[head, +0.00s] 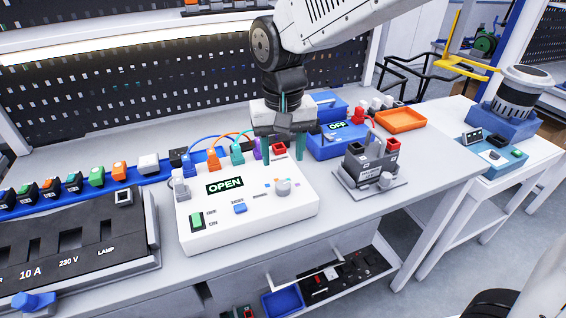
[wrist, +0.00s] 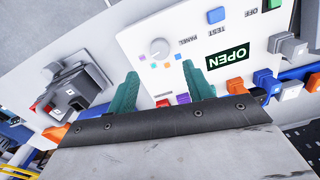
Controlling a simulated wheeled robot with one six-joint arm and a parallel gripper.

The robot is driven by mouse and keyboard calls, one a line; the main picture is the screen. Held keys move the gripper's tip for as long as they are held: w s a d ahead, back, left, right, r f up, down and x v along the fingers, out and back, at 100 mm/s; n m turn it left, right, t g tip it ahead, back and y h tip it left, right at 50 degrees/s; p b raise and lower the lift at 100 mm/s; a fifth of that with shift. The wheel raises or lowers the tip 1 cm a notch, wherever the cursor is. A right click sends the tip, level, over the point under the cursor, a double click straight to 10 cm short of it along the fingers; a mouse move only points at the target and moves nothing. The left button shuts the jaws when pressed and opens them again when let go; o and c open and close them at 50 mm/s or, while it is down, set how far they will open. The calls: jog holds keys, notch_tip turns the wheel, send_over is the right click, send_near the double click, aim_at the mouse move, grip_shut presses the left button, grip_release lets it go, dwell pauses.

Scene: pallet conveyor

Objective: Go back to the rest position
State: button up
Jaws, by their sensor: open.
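My gripper (head: 279,148) points down above the back right corner of the white test box (head: 250,233). Its green fingers stand apart with nothing between them, and they also show in the wrist view (wrist: 158,90). The box's display reads OPEN. It has a dial (head: 283,187), a blue TEST button (head: 240,208) and a green switch (head: 197,220). Coloured plugs, one of them teal (head: 237,153), line its back edge. The fingers partly hide the purple and red pieces there.
A dark grey fixture (head: 370,165) on a plate stands right of the box. Behind it are a blue box (head: 335,142) reading OFF and an orange tray (head: 401,120). A black panel (head: 75,245) lies at left. The bench's right front surface (head: 425,180) is clear.

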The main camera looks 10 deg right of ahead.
jog(key=shift+r, duration=0.1)
jog(key=shift+s, duration=0.1)
jog(key=s+d+r, duration=0.2)
jog(key=s+d, duration=0.7)
jog(key=d, duration=0.1)
jog(key=s+d+r+m+t, duration=0.1)
jog(key=s+d+r, duration=0.1)
jog(key=s+d, duration=0.8)
jog(key=shift+s+d, duration=0.25)
jog(key=shift+d, duration=0.45)
jog(key=shift+r, duration=0.1)
dwell(1.0)
